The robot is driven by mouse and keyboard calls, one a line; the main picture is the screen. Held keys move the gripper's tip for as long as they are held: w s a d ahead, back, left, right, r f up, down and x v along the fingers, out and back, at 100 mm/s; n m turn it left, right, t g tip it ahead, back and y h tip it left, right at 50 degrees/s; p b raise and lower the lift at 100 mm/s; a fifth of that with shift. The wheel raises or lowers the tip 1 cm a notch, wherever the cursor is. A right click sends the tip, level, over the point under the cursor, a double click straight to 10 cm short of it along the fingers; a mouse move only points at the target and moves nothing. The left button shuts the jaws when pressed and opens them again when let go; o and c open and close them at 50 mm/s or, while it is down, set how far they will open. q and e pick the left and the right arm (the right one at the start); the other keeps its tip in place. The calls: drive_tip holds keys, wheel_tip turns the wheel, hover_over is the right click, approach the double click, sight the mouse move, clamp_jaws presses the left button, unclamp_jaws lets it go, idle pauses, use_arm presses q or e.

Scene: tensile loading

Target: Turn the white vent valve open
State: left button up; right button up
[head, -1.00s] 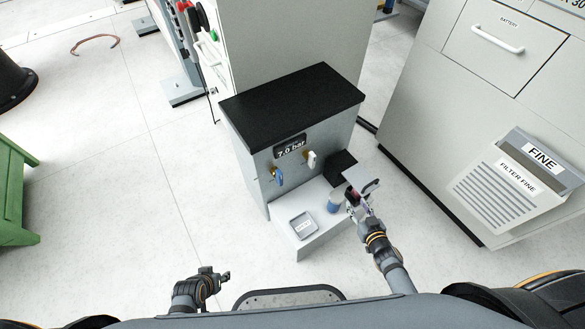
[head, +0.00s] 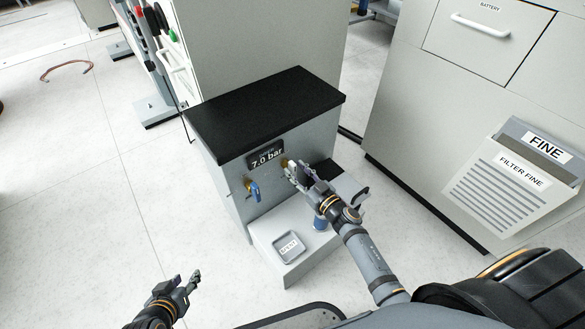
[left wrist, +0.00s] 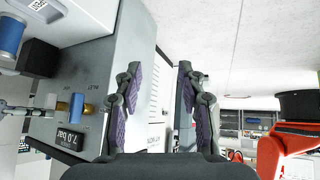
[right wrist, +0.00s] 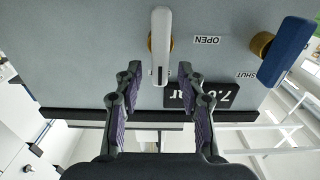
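The white vent valve (right wrist: 160,45) is a white lever on a brass stem on the grey panel. In the inverted right wrist view its free end points down toward the pressure display, and an OPEN label is beside it. My right gripper (right wrist: 160,70) is open, with a fingertip on each side of the lever's free end and visible gaps. In the head view my right gripper (head: 303,178) is at the panel front and partly hides the valve. My left gripper (head: 193,284) is open and empty, low and away from the panel; its spread fingers show in the left wrist view (left wrist: 157,75).
A blue-handled valve (head: 254,191) is left of the white one, under the 7.0 bar display (head: 266,155). A grey tray (head: 288,247) and a blue cylinder (head: 320,223) are on the ledge. A large cabinet (head: 420,140) stands at right.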

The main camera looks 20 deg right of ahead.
drive_tip(key=x, duration=0.2)
drive_tip(key=shift+w+a, duration=0.1)
drive_tip(key=shift+w, duration=0.2)
use_arm(q)
drive_tip(key=w+r+t, duration=0.1)
drive_tip(key=w+r, duration=0.1)
drive_tip(key=w+r+t, duration=0.1)
drive_tip(key=w+r, duration=0.1)
drive_tip(key=shift+w+a+t, duration=0.1)
drive_tip(key=shift+a+t, duration=0.05)
drive_tip(key=shift+t, duration=0.15)
use_arm(e)
drive_tip(key=shift+c, duration=0.3)
clamp_jaws()
